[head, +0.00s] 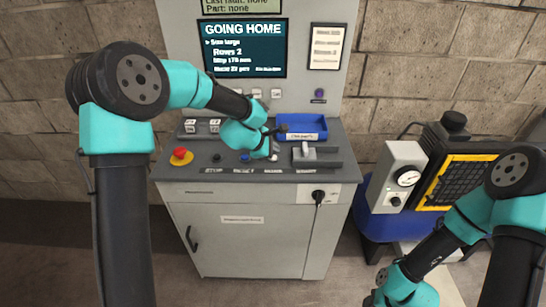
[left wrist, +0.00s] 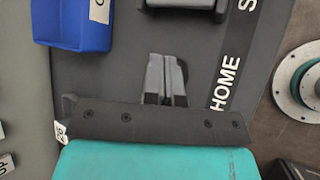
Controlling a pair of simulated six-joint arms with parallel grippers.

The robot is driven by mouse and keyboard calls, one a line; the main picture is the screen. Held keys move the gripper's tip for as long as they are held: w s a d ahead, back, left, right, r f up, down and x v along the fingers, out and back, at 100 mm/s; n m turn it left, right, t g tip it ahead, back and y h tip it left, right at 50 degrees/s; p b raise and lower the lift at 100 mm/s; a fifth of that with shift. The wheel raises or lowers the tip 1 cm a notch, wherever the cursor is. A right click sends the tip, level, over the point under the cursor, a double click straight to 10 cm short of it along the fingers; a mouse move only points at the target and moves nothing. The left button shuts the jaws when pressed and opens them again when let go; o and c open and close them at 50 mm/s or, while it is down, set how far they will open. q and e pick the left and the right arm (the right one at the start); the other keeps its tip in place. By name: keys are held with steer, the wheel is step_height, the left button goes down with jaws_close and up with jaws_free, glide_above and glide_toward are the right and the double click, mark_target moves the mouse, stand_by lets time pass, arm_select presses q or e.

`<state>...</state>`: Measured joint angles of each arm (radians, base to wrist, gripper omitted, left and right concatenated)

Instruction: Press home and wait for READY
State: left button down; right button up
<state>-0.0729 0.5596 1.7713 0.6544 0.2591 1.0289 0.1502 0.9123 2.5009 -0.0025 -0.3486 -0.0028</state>
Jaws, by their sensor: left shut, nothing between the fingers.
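The control console's screen (head: 244,47) reads GOING HOME, with lines below including "Rows 2". My left gripper (head: 273,156) is low over the console's sloped panel, among the front row of buttons. In the left wrist view its two fingers (left wrist: 165,78) are together, with nothing between them, beside the HOME label (left wrist: 225,83). The home button itself is hidden by the gripper, so I cannot tell whether the fingertips touch it. My right arm shows at the lower right in the head view; its gripper is out of sight.
A red stop button on a yellow base (head: 181,156) sits at the panel's left. A box with a gauge (head: 398,177) stands right of the console.

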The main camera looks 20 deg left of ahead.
arm_select(q)
steer(key=shift+r, duration=2.75)
